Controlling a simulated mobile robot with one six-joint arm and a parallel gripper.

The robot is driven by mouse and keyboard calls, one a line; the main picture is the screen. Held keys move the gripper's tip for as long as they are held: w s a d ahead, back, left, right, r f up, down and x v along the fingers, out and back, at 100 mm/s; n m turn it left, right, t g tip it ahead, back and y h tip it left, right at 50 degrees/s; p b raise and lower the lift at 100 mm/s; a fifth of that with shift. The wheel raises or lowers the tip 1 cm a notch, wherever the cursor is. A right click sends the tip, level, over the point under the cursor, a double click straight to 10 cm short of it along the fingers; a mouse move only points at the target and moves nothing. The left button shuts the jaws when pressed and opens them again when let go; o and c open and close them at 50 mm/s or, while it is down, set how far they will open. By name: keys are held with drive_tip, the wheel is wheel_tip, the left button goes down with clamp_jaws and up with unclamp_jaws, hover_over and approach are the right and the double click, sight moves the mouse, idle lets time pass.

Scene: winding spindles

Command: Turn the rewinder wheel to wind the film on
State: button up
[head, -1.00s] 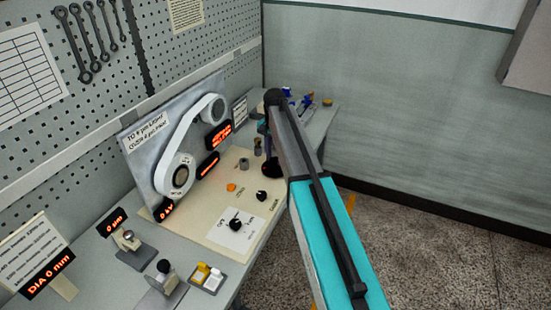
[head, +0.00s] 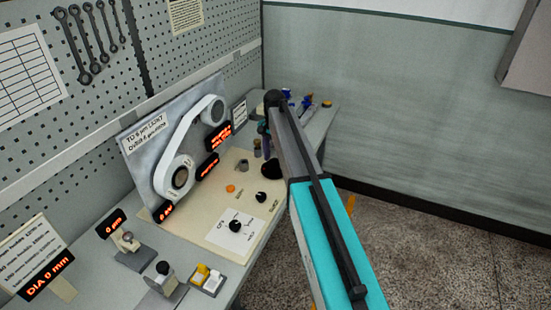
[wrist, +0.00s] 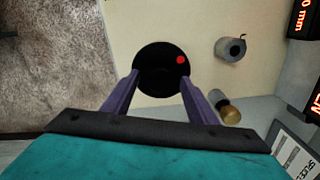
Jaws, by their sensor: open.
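The rewinder wheel appears to be the round black disc (wrist: 158,62) with a red dot near its rim in the wrist view. In the head view it is a dark shape (head: 271,169) at the panel's far right, beside my arm. My gripper (wrist: 161,84) is open, its two purple fingers reaching to either side of the disc's near part. I cannot tell whether they touch it. In the head view the gripper is mostly hidden behind my arm. A white film band (head: 185,135) runs between two spools on the upright grey board (head: 146,150).
A grey knob (wrist: 230,48) and a brass-topped post (wrist: 229,114) stand right of the disc. Black knobs (head: 235,226) sit on the cream panel (head: 212,252). Lit red displays (head: 218,137) stand by the film. Small fixtures (head: 163,280) line the bench front. Speckled floor lies right.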

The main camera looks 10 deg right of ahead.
sight(275, 161)
drive_tip(key=shift+r, duration=0.1)
wheel_tip(275, 161, up, 14)
drive_tip(key=b, duration=0.3)
drive_tip(key=shift+f+b, duration=0.2)
drive_tip(key=shift+b, duration=0.2)
idle(1.6)
